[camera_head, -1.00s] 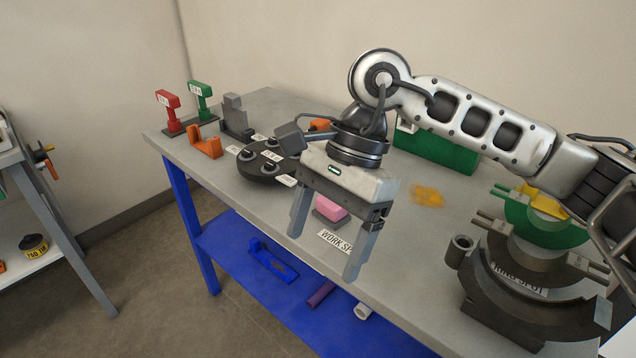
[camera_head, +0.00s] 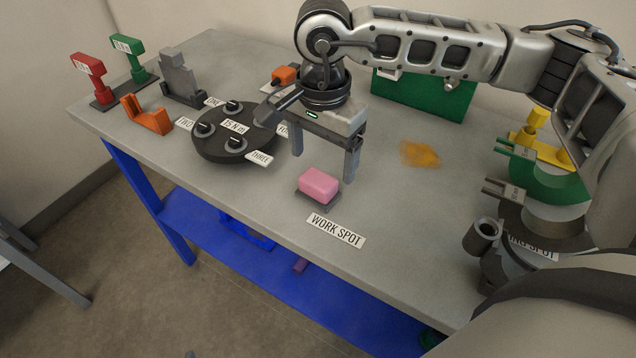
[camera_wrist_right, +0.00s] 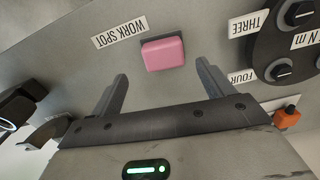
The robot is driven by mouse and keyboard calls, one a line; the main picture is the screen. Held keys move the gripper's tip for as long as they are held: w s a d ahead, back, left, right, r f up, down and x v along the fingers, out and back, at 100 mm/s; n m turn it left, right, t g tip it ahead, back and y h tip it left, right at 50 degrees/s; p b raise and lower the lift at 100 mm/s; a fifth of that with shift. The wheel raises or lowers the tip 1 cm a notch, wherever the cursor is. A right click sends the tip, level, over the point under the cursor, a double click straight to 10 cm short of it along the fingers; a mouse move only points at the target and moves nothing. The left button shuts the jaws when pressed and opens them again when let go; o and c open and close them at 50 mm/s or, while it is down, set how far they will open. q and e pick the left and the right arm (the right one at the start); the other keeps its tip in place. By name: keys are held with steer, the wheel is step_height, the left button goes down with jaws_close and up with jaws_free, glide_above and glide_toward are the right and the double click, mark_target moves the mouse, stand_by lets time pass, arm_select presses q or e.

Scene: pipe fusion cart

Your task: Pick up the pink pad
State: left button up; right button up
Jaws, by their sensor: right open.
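The pink pad (camera_head: 319,185) sits on a small dark plate (camera_head: 304,197) on the bench, just behind the "WORK SPOT" label (camera_head: 336,230). My right gripper (camera_head: 323,168) is open and empty, its fingers pointing down just behind the pad in the head view. In the right wrist view the pad (camera_wrist_right: 163,53) lies beyond the two spread fingertips, roughly between their lines, and is not touched. My left gripper does not show.
A dark round dial (camera_head: 234,131) with knobs and number labels is left of the gripper. An orange stain (camera_head: 420,154) lies to the right. Green and dark ring-shaped parts (camera_head: 548,183) crowd the bench's right end. Bare bench surrounds the pad.

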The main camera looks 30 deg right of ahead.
mark_target(318, 178)
steer(key=shift+w+a+f+p, duration=0.15)
steer(key=shift+f+p, duration=0.2)
steer(key=shift+f, duration=1.15)
steer(key=shift+w+a+f+p, duration=0.1)
steer(key=shift+f+p, duration=0.25)
steer(key=shift+f, duration=1.1)
steer(key=c, duration=1.1)
